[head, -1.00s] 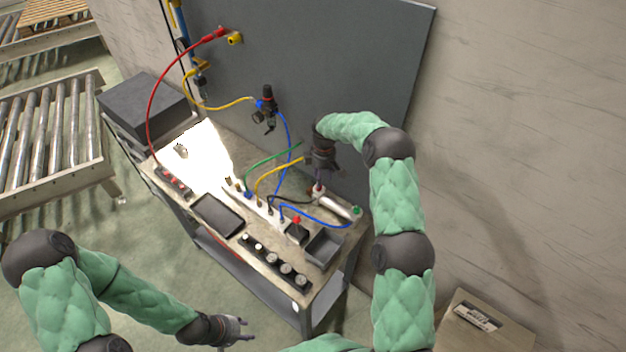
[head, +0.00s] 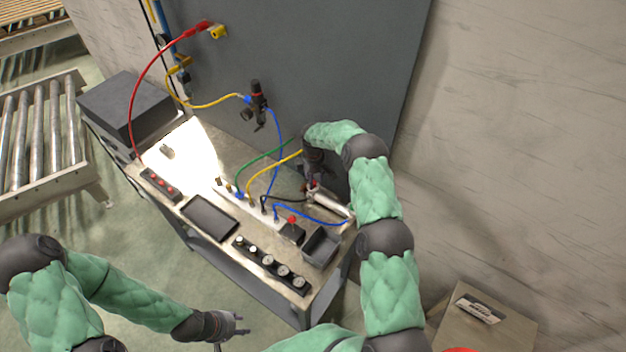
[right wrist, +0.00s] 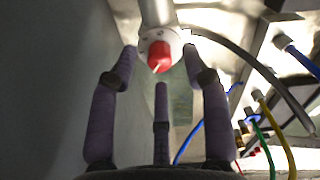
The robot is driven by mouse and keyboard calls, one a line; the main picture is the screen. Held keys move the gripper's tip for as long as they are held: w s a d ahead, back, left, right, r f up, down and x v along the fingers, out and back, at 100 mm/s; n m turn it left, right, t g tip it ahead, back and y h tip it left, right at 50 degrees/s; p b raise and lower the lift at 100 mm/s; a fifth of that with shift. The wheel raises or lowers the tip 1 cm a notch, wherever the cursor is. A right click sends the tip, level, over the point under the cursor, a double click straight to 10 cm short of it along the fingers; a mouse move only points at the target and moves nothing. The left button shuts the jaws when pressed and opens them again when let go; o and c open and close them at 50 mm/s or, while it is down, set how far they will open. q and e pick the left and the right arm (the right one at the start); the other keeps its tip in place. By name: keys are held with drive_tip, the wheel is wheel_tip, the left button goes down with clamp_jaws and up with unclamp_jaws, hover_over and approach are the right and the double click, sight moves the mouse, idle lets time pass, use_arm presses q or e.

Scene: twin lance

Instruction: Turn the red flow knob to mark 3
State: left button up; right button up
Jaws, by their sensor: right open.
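The red flow knob (right wrist: 159,58) sits on the end of a pale metal cylinder (right wrist: 155,14) in the right wrist view, with a light pointer line on it. My right gripper (right wrist: 159,66) is open, its fingers spread around the knob with gaps on both sides; I see no clear contact. In the head view my right gripper (head: 312,180) is at the left end of the white cylinder (head: 328,203) on the bench, and the knob is mostly hidden there. The numbered marks are too small to read. My left gripper (head: 238,325) is open and empty, away in front of the bench.
Yellow, green, blue and black hoses (head: 275,160) run close to the right gripper. A dark panel (head: 330,60) stands behind the bench (head: 190,160). A red button box (head: 292,230), a grey bin (head: 320,247) and several gauges (head: 268,260) lie in front of the cylinder.

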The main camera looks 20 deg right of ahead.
drive_tip(key=shift+f, duration=0.85)
clamp_jaws()
drive_tip(key=shift+f+m+b, duration=0.1)
drive_tip(key=shift+m+b, duration=0.3)
drive_tip(key=shift+b, duration=0.35)
drive_tip(key=m+b, duration=0.5)
drive_tip(key=b, duration=0.2)
drive_tip(key=shift+m+b, duration=1.35)
drive_tip(key=shift+m, duration=0.55)
